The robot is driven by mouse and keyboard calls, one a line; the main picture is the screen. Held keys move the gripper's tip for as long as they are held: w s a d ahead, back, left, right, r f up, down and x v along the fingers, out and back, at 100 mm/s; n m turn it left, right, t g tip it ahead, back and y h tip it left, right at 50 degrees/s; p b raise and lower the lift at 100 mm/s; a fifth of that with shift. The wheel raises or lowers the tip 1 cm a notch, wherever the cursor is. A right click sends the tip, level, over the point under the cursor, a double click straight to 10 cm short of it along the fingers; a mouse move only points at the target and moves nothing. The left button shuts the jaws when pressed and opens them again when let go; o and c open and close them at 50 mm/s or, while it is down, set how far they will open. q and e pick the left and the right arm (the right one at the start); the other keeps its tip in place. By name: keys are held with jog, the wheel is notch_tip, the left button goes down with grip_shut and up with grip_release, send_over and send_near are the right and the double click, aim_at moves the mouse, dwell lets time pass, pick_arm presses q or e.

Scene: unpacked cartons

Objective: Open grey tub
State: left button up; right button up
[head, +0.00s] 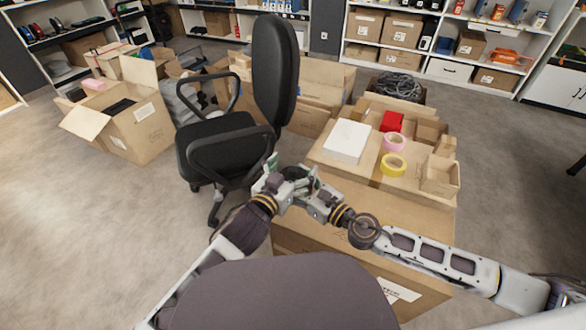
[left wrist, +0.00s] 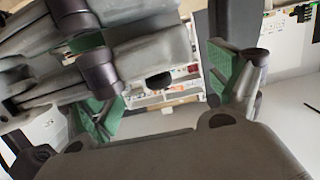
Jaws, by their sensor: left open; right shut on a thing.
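A small dark rounded thing (head: 295,173), which I take to be the grey tub, shows between my two grippers in the head view. It is mostly hidden by the fingers, and its lid cannot be made out. My right gripper (head: 308,186) is shut on it, held in the air in front of the carton. My left gripper (head: 275,175) is close beside it, with its fingers apart. In the left wrist view the green-padded fingers of the left gripper (left wrist: 168,92) stand wide apart, and parts of my right gripper (left wrist: 120,65) cross the upper left, close by.
A black office chair (head: 225,140) stands just behind my grippers.

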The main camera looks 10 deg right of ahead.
pick_arm(q)
jog(key=shift+c, duration=0.2)
jog(key=c, duration=1.2)
jog(key=shift+r, duration=0.35)
jog(key=shift+c, duration=0.2)
jog(key=shift+r, duration=1)
jog(key=c, duration=0.6)
grip_shut()
jog(key=shift+f, duration=0.2)
jog(key=shift+f, duration=0.15)
